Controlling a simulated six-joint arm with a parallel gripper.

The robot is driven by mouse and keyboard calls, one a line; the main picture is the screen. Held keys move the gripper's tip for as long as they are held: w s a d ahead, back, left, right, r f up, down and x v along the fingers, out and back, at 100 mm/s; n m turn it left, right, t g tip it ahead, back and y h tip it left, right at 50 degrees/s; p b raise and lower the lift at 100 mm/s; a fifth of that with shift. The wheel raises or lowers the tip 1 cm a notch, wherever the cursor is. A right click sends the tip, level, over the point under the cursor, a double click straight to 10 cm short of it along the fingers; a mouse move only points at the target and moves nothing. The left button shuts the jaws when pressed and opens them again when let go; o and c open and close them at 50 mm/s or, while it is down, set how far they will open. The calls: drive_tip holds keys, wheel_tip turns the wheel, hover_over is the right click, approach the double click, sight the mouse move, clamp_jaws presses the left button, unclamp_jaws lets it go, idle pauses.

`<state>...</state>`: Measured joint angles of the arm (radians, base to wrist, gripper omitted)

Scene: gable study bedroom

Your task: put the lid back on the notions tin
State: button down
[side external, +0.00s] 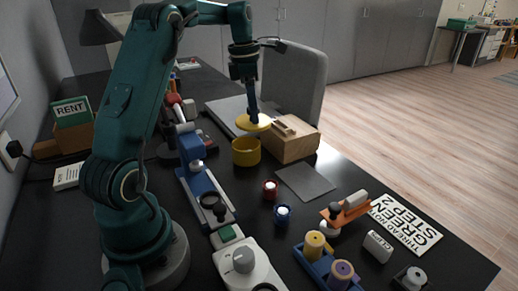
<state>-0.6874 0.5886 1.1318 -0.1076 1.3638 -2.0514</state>
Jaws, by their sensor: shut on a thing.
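The notions tin (246,154) is a round yellow tin standing open on the dark table, left of a wooden box. The lid (254,123) is a flat yellow disc held level in the air above the tin, slightly to its right in the picture. My gripper (254,114) points down and is shut on the lid, most likely on its top middle; the fingertips are small and hard to make out. A gap shows between the lid and the tin's rim. The inside of the tin is mostly hidden.
A wooden box (292,142) stands close right of the tin. A grey mat (305,182) lies in front of it. A blue device (203,180) is at left, and a thread rack (327,268) is at the front.

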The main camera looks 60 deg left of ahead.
sight(244, 117)
drive_tip(key=a+n, duration=0.2)
drive_tip(key=shift+s+a+r, duration=0.1)
drive_tip(key=shift+s+a, duration=0.3)
drive_tip(key=shift+a, duration=0.1)
drive_tip(key=shift+f, duration=3.15)
drive_tip(key=shift+f, duration=0.15)
unclamp_jaws()
drive_tip(key=shift+r, duration=3.5)
